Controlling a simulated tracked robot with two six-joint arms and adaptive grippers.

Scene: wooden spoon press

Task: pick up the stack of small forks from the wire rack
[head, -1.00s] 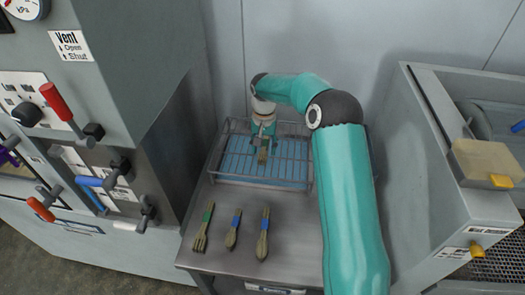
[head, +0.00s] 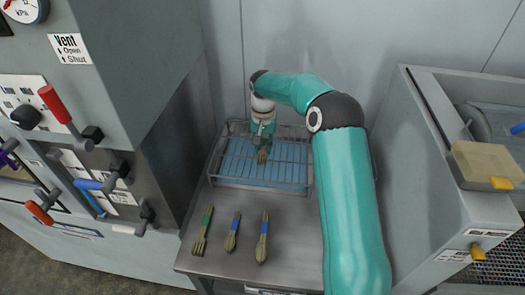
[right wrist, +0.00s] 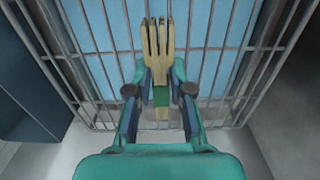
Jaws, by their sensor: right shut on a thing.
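The stack of small forks (right wrist: 157,45) shows in the right wrist view, tines pointing up in the picture, with a green band around the handles. My right gripper (right wrist: 160,85) is shut on the forks at the band. In the head view the right gripper (head: 263,142) is over the wire rack (head: 290,185), and the fork stack (head: 262,156) shows below its fingers. The rack has a blue sheet under its bars. I cannot tell how far the forks are from the bars. My left gripper is not in view.
On the metal table (head: 285,245) in front of the rack lie a green-banded fork bundle (head: 202,232) and two blue-banded bundles (head: 232,232), (head: 263,238). A grey machine with levers (head: 110,120) stands left. A grey tub unit (head: 445,190) stands right.

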